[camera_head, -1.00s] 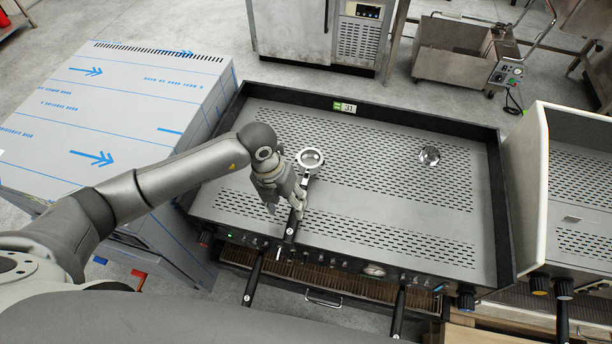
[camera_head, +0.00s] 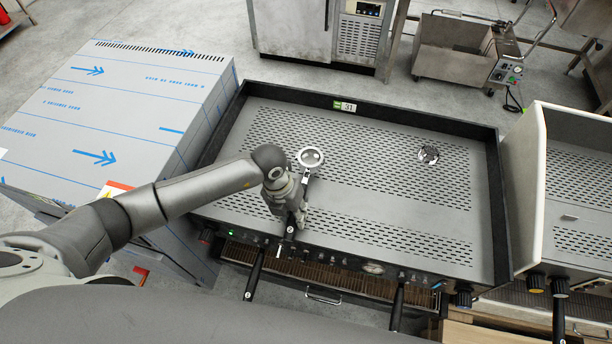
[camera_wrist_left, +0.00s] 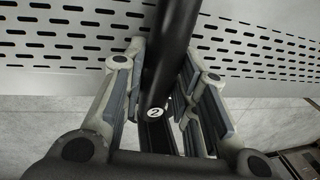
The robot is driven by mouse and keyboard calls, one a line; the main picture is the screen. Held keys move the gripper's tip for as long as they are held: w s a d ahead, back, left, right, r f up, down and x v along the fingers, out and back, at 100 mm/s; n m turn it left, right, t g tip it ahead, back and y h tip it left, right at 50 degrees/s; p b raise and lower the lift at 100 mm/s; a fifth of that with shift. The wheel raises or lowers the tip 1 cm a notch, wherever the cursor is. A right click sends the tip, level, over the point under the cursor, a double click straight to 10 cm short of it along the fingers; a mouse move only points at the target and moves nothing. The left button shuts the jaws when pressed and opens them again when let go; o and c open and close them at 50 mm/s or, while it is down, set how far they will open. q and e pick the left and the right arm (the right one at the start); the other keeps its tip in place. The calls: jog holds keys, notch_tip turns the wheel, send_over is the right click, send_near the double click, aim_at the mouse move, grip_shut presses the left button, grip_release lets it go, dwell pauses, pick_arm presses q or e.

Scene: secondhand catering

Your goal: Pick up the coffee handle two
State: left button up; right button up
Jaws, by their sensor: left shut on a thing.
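The coffee handle two (camera_head: 311,158) lies on the perforated top of the coffee machine, its round metal ring toward the back and its black grip toward the front edge. My left gripper (camera_head: 297,214) is over the front part and hides some of the grip. In the left wrist view, the black grip (camera_wrist_left: 174,48) runs between the two fingers (camera_wrist_left: 160,105), and its end cap bears a white "2". The left gripper is shut on the grip. The handle still appears to rest on the machine top. My right gripper is not in view.
The machine top has a raised dark rim (camera_head: 370,116). A small metal piece (camera_head: 428,154) sits at its right. Other black handles (camera_head: 398,308) stick out of the machine's front. A film-wrapped metal unit (camera_head: 120,110) stands left, another machine (camera_head: 580,190) right.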

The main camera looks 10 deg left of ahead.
pick_arm(q)
grip_shut()
jog(key=shift+w+r, duration=0.1)
jog(key=shift+r, duration=0.35)
notch_tip(320, 180, up, 2)
jog(key=shift+w+b, duration=0.1)
jog(key=shift+b, duration=0.4)
jog(key=s+a+r+b, duration=0.1)
jog(key=s+a+r, duration=0.1)
jog(key=s+r, duration=0.3)
jog(key=s+a+r, duration=0.2)
jog(key=s+r, duration=0.4)
jog(key=s, duration=0.2)
jog(key=shift+s+a+r+b, duration=0.2)
jog(key=shift+a+r+b, duration=0.05)
jog(key=shift+a+b, duration=0.1)
jog(key=shift+r, duration=0.15)
